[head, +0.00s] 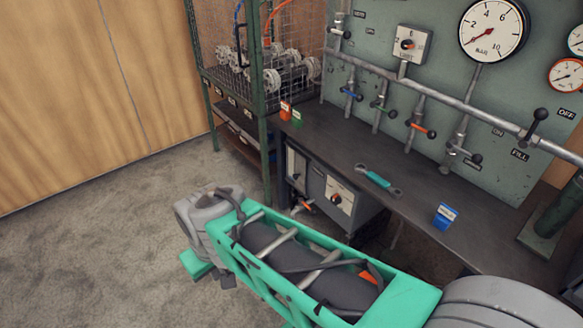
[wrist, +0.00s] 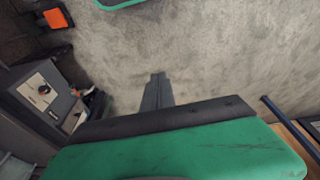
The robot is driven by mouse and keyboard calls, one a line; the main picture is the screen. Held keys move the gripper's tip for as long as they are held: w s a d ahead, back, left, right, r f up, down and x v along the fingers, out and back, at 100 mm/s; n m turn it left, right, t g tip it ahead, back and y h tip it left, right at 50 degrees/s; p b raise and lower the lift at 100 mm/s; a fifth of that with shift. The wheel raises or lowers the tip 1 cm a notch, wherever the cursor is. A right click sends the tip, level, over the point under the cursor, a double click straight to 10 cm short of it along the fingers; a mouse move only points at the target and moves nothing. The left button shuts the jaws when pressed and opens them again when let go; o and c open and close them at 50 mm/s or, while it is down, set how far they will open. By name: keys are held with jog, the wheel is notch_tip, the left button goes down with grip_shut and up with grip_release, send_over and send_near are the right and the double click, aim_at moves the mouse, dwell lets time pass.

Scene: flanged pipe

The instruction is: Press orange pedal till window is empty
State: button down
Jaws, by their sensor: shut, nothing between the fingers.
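An orange plate, seemingly the pedal (wrist: 55,18), shows in the wrist view at the upper left, on a dark mount close to the floor. In the head view an orange patch shows through my arm's frame; I cannot tell if it is the same plate. My gripper (wrist: 157,78) is shut and empty, over bare carpet in the wrist view. It is to the right of the orange plate and apart from it. In the head view my arm hides the fingertips. I cannot make out the window or what is in it.
A grey cabinet (head: 341,196) with a dial stands under the dark workbench (head: 330,140); it also shows in the wrist view (wrist: 44,92). A wrench (head: 378,180) and a blue box (head: 445,216) lie on the bench. A mesh cage (head: 230,70) stands behind. Carpet at left is clear.

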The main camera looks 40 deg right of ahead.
jog(key=s+b+x, duration=0.2)
jog(key=b+x, duration=0.4)
jog(key=x, duration=0.3)
jog(key=shift+f, duration=0.45)
dwell(0.4)
jog(key=w+p+v, duration=0.2)
jog(key=p+v, duration=0.9)
jog(key=v, duration=0.1)
jog(key=shift+w+r, duration=0.3)
jog(key=shift+r, duration=0.35)
